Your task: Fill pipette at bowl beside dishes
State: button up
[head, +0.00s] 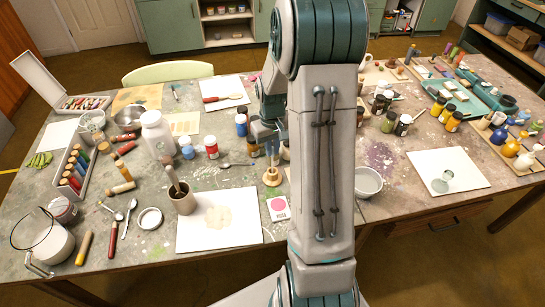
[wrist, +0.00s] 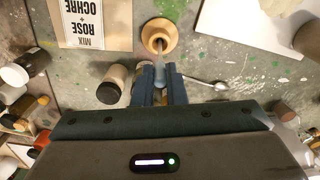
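My gripper (wrist: 160,72) hangs over the middle of the table, its blue fingers pointing down close to a round wooden stand (wrist: 160,37). In the head view the stand (head: 272,177) is just below the gripper (head: 272,152). The fingers have a narrow gap with something small and pale in it; I cannot tell if this is the pipette or whether it is gripped. A metal bowl (head: 127,117) stands at the back left beside stacked pale dishes (head: 92,121). Another pale bowl (head: 368,182) stands right of my arm, which hides part of the table.
Paint jars (head: 211,147), a large white bottle (head: 157,132) and a brown mortar with pestle (head: 182,199) stand left of the gripper. A spoon (wrist: 208,84) lies near it. A labelled card (head: 278,208) and white paper (head: 219,222) lie in front. More jars (head: 403,124) stand at right.

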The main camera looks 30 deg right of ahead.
jog(key=shift+r, duration=0.1)
jog(key=shift+r+p, duration=2.55)
jog(key=shift+r, duration=1.15)
jog(key=shift+f, duration=0.1)
